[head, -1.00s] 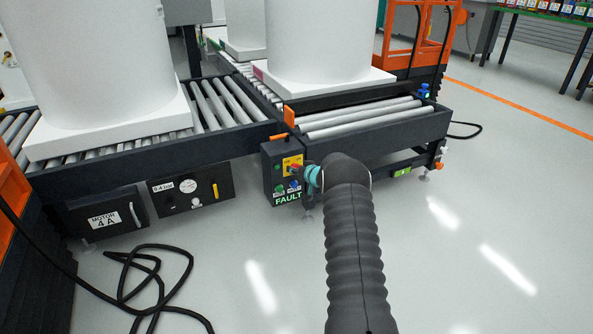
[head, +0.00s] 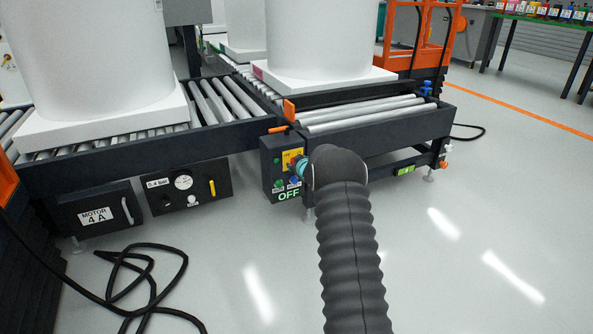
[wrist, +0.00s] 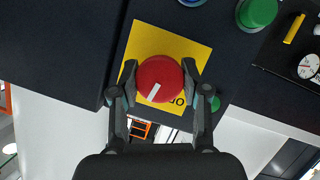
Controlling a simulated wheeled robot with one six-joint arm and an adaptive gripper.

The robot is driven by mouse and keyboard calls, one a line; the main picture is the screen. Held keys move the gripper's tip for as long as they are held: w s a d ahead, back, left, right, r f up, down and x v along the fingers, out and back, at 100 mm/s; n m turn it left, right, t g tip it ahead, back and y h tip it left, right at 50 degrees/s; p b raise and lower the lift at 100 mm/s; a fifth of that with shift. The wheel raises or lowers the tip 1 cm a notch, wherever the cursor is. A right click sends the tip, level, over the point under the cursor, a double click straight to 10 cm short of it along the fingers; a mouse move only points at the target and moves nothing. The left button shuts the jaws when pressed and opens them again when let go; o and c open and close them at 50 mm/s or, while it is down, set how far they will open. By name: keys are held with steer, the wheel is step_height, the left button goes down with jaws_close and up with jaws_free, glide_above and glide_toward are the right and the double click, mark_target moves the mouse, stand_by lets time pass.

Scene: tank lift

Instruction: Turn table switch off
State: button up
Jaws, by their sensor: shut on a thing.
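The dark control box (head: 268,186) hangs on the near side of the roller table; its display (head: 289,195) reads OFF. In the wrist view, the red rotary knob (wrist: 160,92) with a white pointer mark sits on a yellow plate (wrist: 150,40). The pointer slants down-left in that view. My gripper (wrist: 159,72) is shut on the knob, one finger on each side. In the head view, my gripper (head: 301,168) is at the box front, mostly hidden behind my arm.
White tanks (head: 320,40) stand on the roller conveyor (head: 225,100). A MOTOR 4 A box (head: 95,216) and a gauge panel (head: 188,188) are mounted left of the control box. Black cable (head: 140,290) lies on the floor at lower left. Floor on the right is clear.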

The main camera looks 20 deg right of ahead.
steer(key=n+t+h, duration=0.1)
steer(key=n+h, duration=0.1)
steer(key=n, duration=0.2)
steer(key=shift+a+h, duration=0.1)
steer(key=shift+h, duration=0.2)
steer(key=n, duration=0.2)
steer(key=n+t+h, duration=0.1)
steer(key=n, duration=0.1)
steer(key=shift+f+h, duration=0.1)
steer(key=shift+h, duration=0.2)
steer(key=shift+n, duration=0.3)
steer(key=o, duration=1.2)
steer(key=shift+a, duration=0.1)
steer(key=shift+c, duration=0.2)
steer(key=v, duration=1.2)
steer(key=shift+f, duration=0.2)
